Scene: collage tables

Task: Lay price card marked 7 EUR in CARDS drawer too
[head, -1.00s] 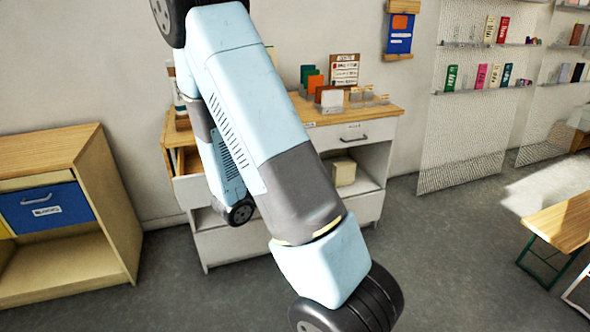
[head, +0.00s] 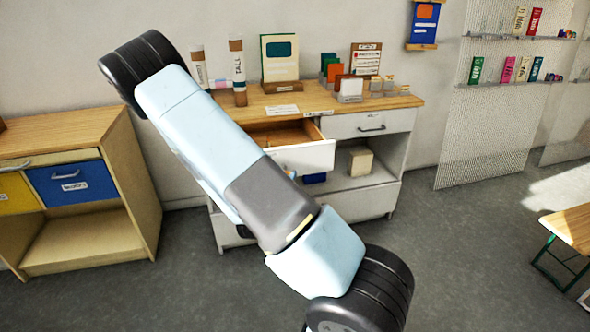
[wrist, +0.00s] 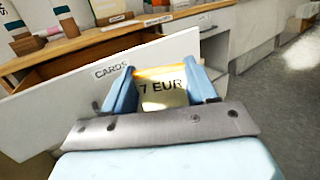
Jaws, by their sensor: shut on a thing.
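The price card marked 7 EUR (wrist: 162,94), pale with a yellow-orange top edge, stands between the two blue fingers of my gripper (wrist: 163,76) in the wrist view. My gripper is shut on it. The CARDS drawer (wrist: 60,98) is pulled open, its labelled white front just beyond the card. The card is on the outer side of this front in the picture; its exact height over the drawer is unclear. In the head view the open drawer (head: 305,157) shows a wooden inside, partly covered by my arm. My gripper and card are hidden there.
The white counter's wooden top (head: 400,101) bears TALL tubes (head: 238,70), a framed card (head: 280,60) and a holder with coloured cards (head: 349,90). A closed drawer (head: 368,124) is to the right. A wooden cabinet (head: 85,140) stands left.

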